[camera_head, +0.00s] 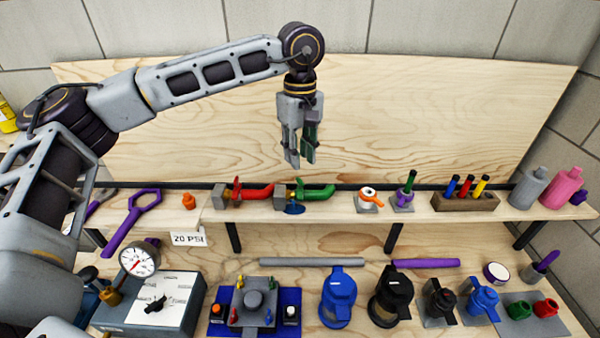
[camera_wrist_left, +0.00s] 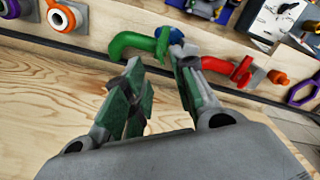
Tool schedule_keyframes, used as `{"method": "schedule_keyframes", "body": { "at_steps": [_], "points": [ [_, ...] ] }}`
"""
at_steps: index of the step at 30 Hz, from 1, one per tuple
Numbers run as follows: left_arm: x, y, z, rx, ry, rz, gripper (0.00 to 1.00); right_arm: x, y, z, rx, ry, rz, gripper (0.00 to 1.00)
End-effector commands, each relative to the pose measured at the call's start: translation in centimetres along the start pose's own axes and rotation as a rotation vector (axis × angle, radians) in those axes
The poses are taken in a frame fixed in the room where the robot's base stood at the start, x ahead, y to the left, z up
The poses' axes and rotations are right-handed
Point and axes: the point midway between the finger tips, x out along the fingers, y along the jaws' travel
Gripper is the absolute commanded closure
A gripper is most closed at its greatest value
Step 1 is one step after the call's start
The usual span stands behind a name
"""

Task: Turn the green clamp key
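The green clamp (camera_head: 318,192) sits on the shelf, its curved green arm reaching right from a grey block (camera_head: 281,196). A small upright green piece, which looks like its key (camera_head: 299,188), stands near the block. A blue part (camera_head: 294,208) shows below it. In the left wrist view the green clamp (camera_wrist_left: 133,42) and the blue part (camera_wrist_left: 175,36) lie beyond the fingertips. My left gripper (camera_head: 300,160) points down above the clamp, apart from it. Its fingers are apart with nothing between them; they also show in the wrist view (camera_wrist_left: 160,68). My right gripper is not in view.
A red clamp (camera_head: 255,191) stands left of the green one. A white and orange ring piece (camera_head: 368,198) stands to the right. A wooden panel (camera_head: 430,120) rises behind the shelf. A lower shelf holds a gauge (camera_head: 139,260) and several fittings.

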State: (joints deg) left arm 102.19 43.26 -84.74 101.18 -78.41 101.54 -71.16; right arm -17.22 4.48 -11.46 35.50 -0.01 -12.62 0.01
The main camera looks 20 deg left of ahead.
Motion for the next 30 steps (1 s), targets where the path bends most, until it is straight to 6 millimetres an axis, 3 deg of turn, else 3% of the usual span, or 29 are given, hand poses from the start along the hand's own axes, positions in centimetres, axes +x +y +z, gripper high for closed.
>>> {"method": "schedule_keyframes", "body": {
  "at_steps": [15,28,30],
  "points": [
    [5.9,0.0,0.0,-0.001,0.000,0.000,0.73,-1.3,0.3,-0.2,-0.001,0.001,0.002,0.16],
    [6.6,0.0,0.0,0.000,0.001,0.001,0.73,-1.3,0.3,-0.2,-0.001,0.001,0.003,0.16],
    [6.6,0.0,0.0,0.000,0.000,0.001,0.80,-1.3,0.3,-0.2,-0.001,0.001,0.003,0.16]
  ]
}}
